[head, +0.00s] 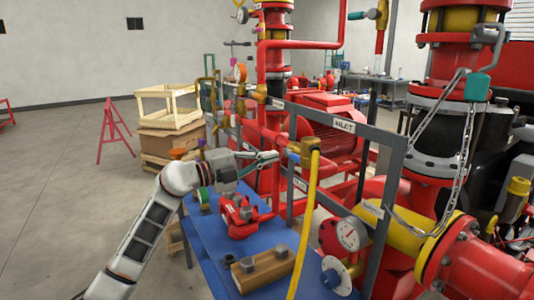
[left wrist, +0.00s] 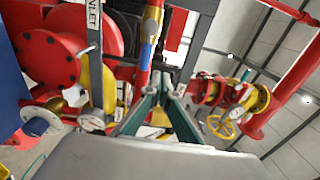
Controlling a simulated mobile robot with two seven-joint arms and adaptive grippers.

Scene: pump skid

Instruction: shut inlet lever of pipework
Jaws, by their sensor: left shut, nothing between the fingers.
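The white INLET label (head: 343,126) is on a grey frame in the head view, and it also shows in the left wrist view (left wrist: 93,20). Below and left of it is a brass valve (head: 310,151) with a long yellow hose or handle (head: 306,220) running down from it. A small blue part (head: 293,156) sits beside the valve; a blue band (left wrist: 147,52) also shows in the left wrist view. I cannot tell which part is the lever. My left gripper (head: 275,157) is shut and empty, its tips just left of the blue part; contact is unclear. It shows in the left wrist view (left wrist: 163,84).
A blue bench top (head: 215,240) below my left arm holds a red valve body (head: 238,215) and a wooden block (head: 262,268). A pressure gauge (head: 348,235) and red pipework crowd the right. A chain (head: 462,150) hangs there. Open floor lies left.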

